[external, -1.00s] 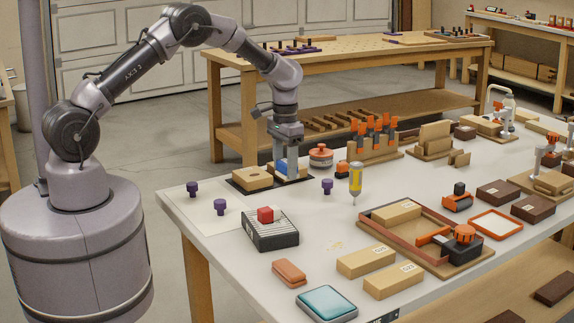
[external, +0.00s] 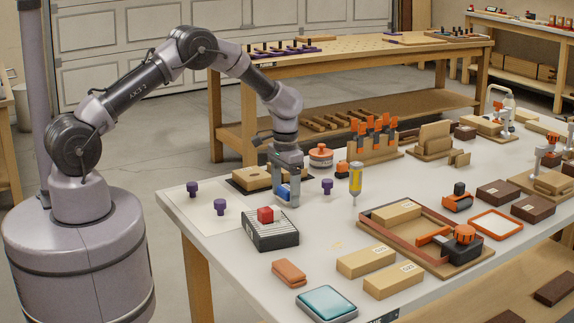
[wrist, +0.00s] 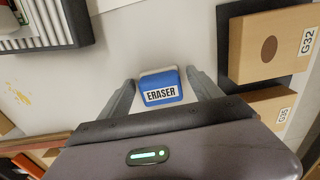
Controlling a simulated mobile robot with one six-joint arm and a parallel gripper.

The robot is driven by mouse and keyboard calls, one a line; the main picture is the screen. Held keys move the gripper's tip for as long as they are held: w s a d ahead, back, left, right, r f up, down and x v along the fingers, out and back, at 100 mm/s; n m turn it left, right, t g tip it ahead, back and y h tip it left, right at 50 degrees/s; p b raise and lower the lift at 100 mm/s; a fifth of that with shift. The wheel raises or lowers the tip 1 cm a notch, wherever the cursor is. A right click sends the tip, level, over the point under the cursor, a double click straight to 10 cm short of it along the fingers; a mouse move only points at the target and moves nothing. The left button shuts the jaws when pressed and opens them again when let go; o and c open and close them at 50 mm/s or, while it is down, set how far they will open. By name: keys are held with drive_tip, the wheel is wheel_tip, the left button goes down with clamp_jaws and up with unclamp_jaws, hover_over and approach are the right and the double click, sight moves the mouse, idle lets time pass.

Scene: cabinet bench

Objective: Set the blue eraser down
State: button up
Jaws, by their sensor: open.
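The blue eraser (wrist: 162,95), with a white end and a label reading ERASER, lies between the fingers of my gripper (wrist: 160,77) in the wrist view. The fingers are apart, one on each side of it, with narrow gaps showing. In the external view my gripper (external: 286,196) is low at the bench top, and a bit of the blue eraser (external: 284,191) shows between the fingers. The eraser appears to rest on the pale bench top, off the dark mat; its underside is hidden.
Wooden blocks (external: 249,179) sit on a dark mat just behind my gripper; one is marked G32 (wrist: 270,47).

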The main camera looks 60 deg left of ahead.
wheel_tip(320, 180, up, 12)
drive_tip(key=p, duration=0.5)
wheel_tip(320, 180, up, 8)
drive_tip(key=t, duration=0.1)
hover_over(285, 188)
drive_tip(key=s, duration=0.2)
drive_tip(key=s+r+m+t+y, duration=0.1)
drive_tip(key=s+r+m+t, duration=0.1)
drive_tip(key=s+r, duration=0.95)
drive_tip(key=s+r+m+t+y, duration=0.1)
drive_tip(key=s+r+m+t, duration=0.1)
drive_tip(key=s, duration=1.8)
drive_tip(key=shift+r+t, duration=0.2)
drive_tip(key=shift+t, duration=0.2)
drive_tip(key=shift+f, duration=0.15)
